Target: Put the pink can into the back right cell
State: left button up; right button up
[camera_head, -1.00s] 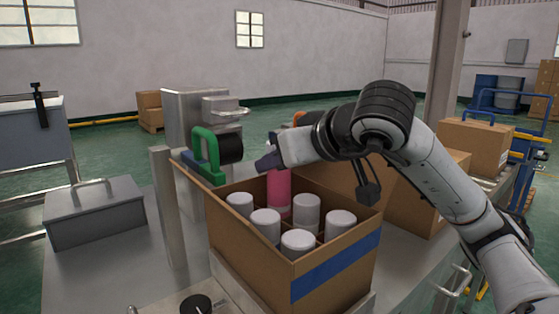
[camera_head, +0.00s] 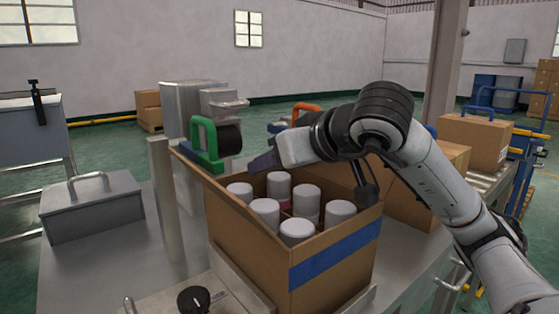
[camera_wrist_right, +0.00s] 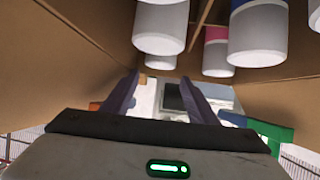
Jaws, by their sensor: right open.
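The pink can (camera_head: 278,185) stands in the far part of the open cardboard box (camera_head: 255,247), with its white cap and a thin pink band showing. Its lower body is hidden. Several other white-capped cans (camera_head: 297,231) stand beside it and nearer me. My right gripper (camera_head: 263,161) is over the box's far edge, just behind and above the pink can, and not around it. In the right wrist view the pink can (camera_wrist_right: 216,36) is among the other cans, and the gripper's spread fingers (camera_wrist_right: 160,95) have nothing between them. My left gripper is out of view.
A metal machine (camera_head: 195,108) and an orange-handled item (camera_head: 305,108) are farther back. More cardboard boxes (camera_head: 475,142) stand right. A lidded grey metal box (camera_head: 92,208) is on the left.

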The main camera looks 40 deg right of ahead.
jog(key=v, duration=0.9)
jog(key=shift+s+d+r+p, duration=0.1)
jog(key=shift+p, duration=0.3)
jog(key=shift+s+r, duration=0.2)
jog(key=shift+s, duration=0.3)
